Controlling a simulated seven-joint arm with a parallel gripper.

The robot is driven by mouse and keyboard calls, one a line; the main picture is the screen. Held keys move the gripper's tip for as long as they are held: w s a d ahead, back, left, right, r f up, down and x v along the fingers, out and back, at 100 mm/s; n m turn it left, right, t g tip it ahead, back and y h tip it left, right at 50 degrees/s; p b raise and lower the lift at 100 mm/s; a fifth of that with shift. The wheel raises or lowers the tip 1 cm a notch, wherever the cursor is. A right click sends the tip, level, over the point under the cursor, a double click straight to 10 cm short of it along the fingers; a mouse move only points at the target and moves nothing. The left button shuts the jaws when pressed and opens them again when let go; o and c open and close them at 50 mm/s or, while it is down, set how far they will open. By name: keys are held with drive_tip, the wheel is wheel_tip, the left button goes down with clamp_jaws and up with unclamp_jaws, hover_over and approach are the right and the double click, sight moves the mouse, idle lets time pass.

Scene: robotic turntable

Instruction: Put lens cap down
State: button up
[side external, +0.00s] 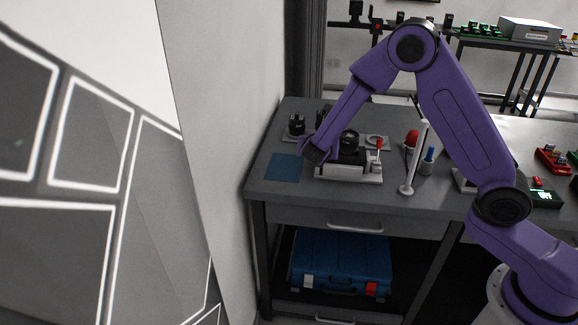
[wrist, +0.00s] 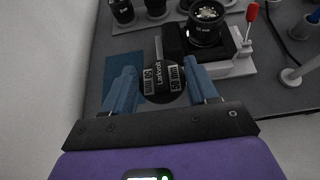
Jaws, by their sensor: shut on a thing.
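In the wrist view my gripper (wrist: 161,88) is shut on a round black lens cap (wrist: 163,80) with white lettering, held between its blue fingers. The side external view shows my gripper (side external: 315,150) near the left end of the grey table, between a flat blue mat (side external: 284,168) and the lens fixture. The cap cannot be made out there. In the wrist view the blue mat (wrist: 124,66) lies left of and partly behind the left finger. The cap appears to be above the table, but its exact height cannot be told.
A black lens (wrist: 207,24) stands on a light fixture (wrist: 236,60) with a red-handled lever (wrist: 251,14), close to my gripper's right. Black cylinders (side external: 296,124) stand at the back left. A white post (side external: 415,160) stands to the right. A blue case (side external: 341,262) sits below.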

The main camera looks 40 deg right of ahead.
drive_tip(key=w+f, duration=0.4)
drive_tip(key=w, duration=0.4)
hover_over(288, 170)
wheel_tip(288, 170, down, 5)
drive_tip(key=shift+s+f, duration=0.15)
drive_tip(key=shift+w+f, duration=0.2)
drive_tip(key=shift+f, duration=1.55)
drive_tip(key=shift+f, duration=0.15)
drive_tip(key=o, duration=1.1)
